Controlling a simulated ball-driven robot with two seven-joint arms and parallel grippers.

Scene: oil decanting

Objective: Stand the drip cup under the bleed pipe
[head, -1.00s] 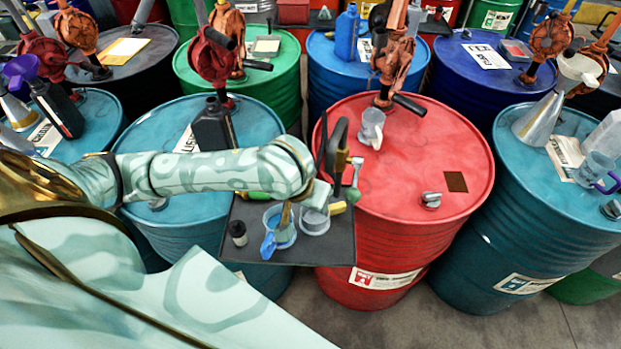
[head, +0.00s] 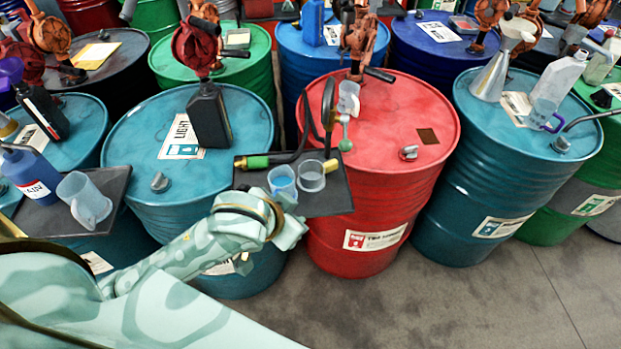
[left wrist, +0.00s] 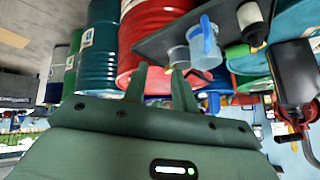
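Two small cups stand side by side on a dark tray: one with a blue tint (head: 282,182) and a clear grey one (head: 311,176). I cannot tell which is the drip cup. In the left wrist view the blue one (left wrist: 205,45) has a blue handle, and the clear one (left wrist: 178,57) sits just beyond a fingertip. My left gripper (left wrist: 160,80) has its fingers apart and nothing visible between them. In the head view its wrist is at the tray's near edge. A dark pipe with a green-knobbed fitting (head: 344,145) rises by the tray; whether it is the bleed pipe is unclear. My right gripper is out of view.
The dark tray (head: 335,201) abuts a red drum (head: 390,185). Teal drums flank the red one. Open floor (head: 470,310) lies front right.

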